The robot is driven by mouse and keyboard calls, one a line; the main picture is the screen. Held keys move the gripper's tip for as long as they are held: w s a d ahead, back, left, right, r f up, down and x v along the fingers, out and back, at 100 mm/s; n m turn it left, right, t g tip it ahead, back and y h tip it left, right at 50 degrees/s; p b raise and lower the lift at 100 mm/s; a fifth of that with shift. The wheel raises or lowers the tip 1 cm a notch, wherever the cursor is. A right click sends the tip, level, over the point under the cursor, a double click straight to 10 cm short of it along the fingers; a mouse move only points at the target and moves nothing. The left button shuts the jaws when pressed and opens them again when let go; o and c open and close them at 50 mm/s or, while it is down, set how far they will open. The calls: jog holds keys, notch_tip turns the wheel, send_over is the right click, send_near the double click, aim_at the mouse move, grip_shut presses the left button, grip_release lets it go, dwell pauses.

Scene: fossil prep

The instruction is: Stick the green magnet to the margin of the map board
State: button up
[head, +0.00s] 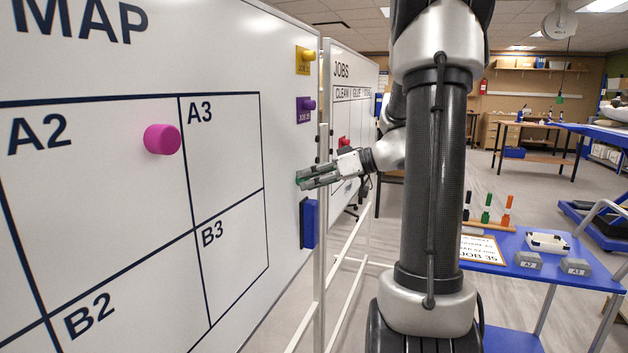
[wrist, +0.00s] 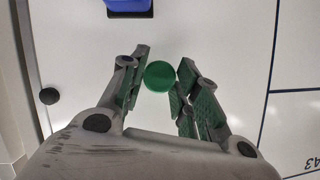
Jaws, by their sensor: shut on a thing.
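The map board (head: 95,75) is the white board on the left in the head view, with a black grid and the word MAP. Its blank margin (head: 285,130) runs between the grid and the right edge. My gripper (head: 303,181) reaches in from the right, with its fingertips at this margin. In the wrist view, the round green magnet (wrist: 159,76) sits between the fingertips of my gripper (wrist: 160,74), which is shut on it. White board surface lies behind the magnet. I cannot tell whether the magnet touches the board. In the head view I cannot make the magnet out clearly.
A pink magnet (head: 162,139) is on square A2. Yellow (head: 304,60) and purple (head: 305,110) tags with magnets are higher on the margin. A blue eraser (head: 309,222) is just below my gripper. A jobs board (head: 352,75) stands behind; a blue table (head: 530,245) is at right.

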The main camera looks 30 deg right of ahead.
dwell(0.4)
jog(key=o, duration=0.8)
jog(key=shift+s, duration=0.1)
jog(key=s+d, duration=0.4)
jog(key=s, duration=0.1)
jog(key=shift+s+d, duration=0.1)
jog(key=shift+s, duration=0.05)
